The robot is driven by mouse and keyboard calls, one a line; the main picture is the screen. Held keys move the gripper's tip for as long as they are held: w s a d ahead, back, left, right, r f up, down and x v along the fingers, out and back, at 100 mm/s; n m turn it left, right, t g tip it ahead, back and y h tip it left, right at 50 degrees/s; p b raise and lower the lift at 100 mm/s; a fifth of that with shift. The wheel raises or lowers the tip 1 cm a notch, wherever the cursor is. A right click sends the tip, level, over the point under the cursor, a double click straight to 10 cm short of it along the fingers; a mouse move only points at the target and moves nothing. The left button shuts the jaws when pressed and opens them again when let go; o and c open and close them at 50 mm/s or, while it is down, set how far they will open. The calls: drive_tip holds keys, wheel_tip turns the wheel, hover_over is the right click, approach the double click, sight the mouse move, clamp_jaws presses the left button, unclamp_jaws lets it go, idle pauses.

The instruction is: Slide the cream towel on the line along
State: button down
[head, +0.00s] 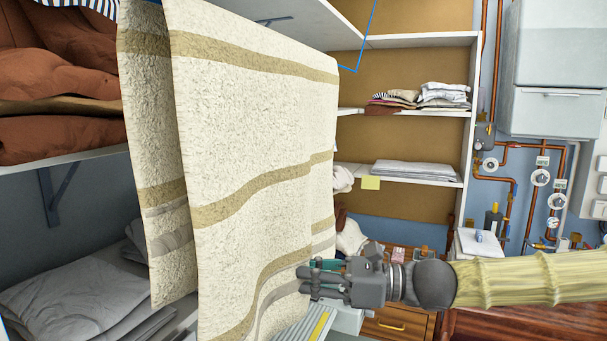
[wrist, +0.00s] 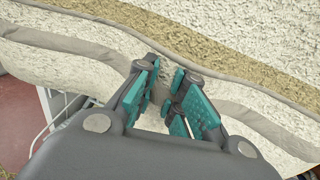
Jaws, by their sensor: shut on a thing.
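The cream towel (head: 250,130) hangs in two layers at the centre-left of the head view, with tan and grey stripes. Its top edge runs out of the picture, and the line under it cannot be clearly made out. My gripper (head: 308,280) is at the towel's lower right edge, coming in from the right. In the wrist view the teal-padded fingers (wrist: 165,97) are close together with a fold of the towel (wrist: 100,65) pinched between them. The cloth bends in ripples around the fingertips.
Shelves on the left hold brown cushions (head: 60,60) and grey folded linen (head: 80,290). A back shelf unit (head: 415,120) holds folded cloths (head: 440,95). Copper pipes (head: 500,160) and a white boiler (head: 555,70) are on the right wall. A wooden drawer unit (head: 395,325) stands below my gripper.

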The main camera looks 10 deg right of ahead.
sight(258, 309)
drive_tip(key=shift+s+a, duration=0.2)
drive_tip(key=shift+s, duration=0.1)
drive_tip(key=shift+s+a+f+b, duration=0.1)
drive_tip(key=shift+s+a+b, duration=0.45)
drive_tip(key=shift+s+b, duration=0.35)
drive_tip(key=shift+s+a+f+b, duration=0.1)
drive_tip(key=shift+s+a+b, duration=0.55)
drive_tip(key=shift+b, duration=0.4)
drive_tip(key=shift+s+a+r+b, duration=0.1)
drive_tip(key=shift+s+a+b, duration=0.15)
drive_tip(key=shift+s+b, duration=0.3)
drive_tip(key=shift+s+a+r+b, duration=0.1)
drive_tip(key=shift+s+a+b, duration=0.15)
drive_tip(key=shift+s+b, duration=0.25)
drive_tip(key=shift+w, duration=0.1)
drive_tip(key=shift+f+b, duration=0.1)
drive_tip(key=shift+b, duration=0.3)
drive_tip(key=shift+s+a, duration=0.15)
drive_tip(key=shift+s, duration=0.05)
drive_tip(key=shift+s+a+b, duration=0.55)
drive_tip(key=shift+s+b, duration=0.3)
drive_tip(key=shift+b, duration=0.85)
drive_tip(key=shift+s+a+b, duration=0.15)
drive_tip(key=shift+s+b, duration=0.05)
drive_tip(key=shift+b, duration=0.15)
